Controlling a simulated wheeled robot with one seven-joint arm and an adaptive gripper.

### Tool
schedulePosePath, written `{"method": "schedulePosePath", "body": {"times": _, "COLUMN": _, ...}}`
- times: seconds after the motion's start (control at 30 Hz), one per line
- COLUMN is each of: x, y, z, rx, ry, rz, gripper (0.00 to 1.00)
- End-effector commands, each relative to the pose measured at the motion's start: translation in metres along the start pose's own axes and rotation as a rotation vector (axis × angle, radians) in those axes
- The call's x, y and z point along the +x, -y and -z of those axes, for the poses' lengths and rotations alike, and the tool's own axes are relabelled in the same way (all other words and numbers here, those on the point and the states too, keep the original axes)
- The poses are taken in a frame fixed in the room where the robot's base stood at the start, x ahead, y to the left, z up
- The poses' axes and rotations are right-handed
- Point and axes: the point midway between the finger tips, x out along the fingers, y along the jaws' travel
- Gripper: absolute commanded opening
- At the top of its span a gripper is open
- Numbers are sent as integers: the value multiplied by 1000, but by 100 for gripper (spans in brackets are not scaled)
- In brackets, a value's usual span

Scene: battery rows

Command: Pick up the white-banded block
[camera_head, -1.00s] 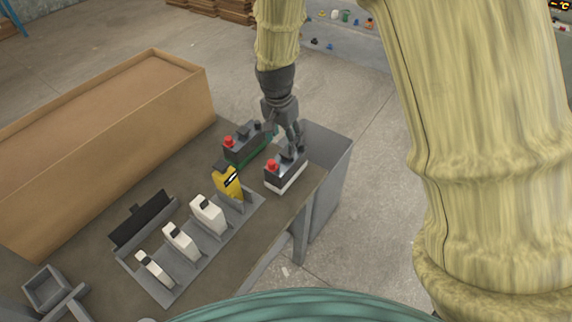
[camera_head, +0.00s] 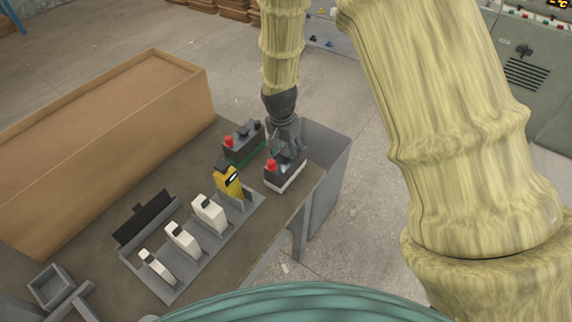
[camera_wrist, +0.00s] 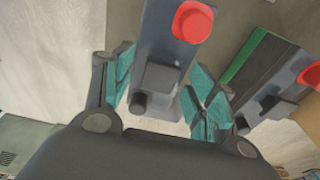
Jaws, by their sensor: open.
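The white-banded block (camera_head: 286,180) is a dark grey block with a red knob on top and a white band along its base. It stands on the table near the right edge in the head view. My gripper (camera_head: 287,152) is over its far end and hides part of it. In the wrist view the same block (camera_wrist: 165,45) lies between the two teal-padded fingers of my gripper (camera_wrist: 160,90). The fingers are spread on either side of it, with a gap visible at least on the left. Whether either finger touches it cannot be told.
A similar green-banded block (camera_head: 240,145) stands close by on the left; it also shows in the wrist view (camera_wrist: 265,75). A rack (camera_head: 180,285) holds white pieces and a yellow tool (camera_head: 228,184). A large cardboard box (camera_head: 110,140) fills the left. A grey cabinet (camera_head: 325,165) adjoins the table's far end.

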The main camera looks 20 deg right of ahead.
Motion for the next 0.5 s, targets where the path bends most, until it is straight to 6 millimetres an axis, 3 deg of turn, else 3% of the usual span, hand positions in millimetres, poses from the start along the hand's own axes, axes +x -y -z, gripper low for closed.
{"method": "schedulePosePath", "body": {"times": 0.17, "x": 0, "y": 0, "z": 0, "rx": 0, "ry": 0, "rz": 0, "gripper": 57}}
{"method": "schedulePosePath", "body": {"times": 0.2, "x": 0, "y": 0, "z": 0, "rx": 0, "ry": 0, "rz": 0, "gripper": 54}}
{"method": "schedulePosePath", "body": {"times": 0.5, "x": 0, "y": 0, "z": 0, "rx": 0, "ry": 0, "rz": 0, "gripper": 0}}
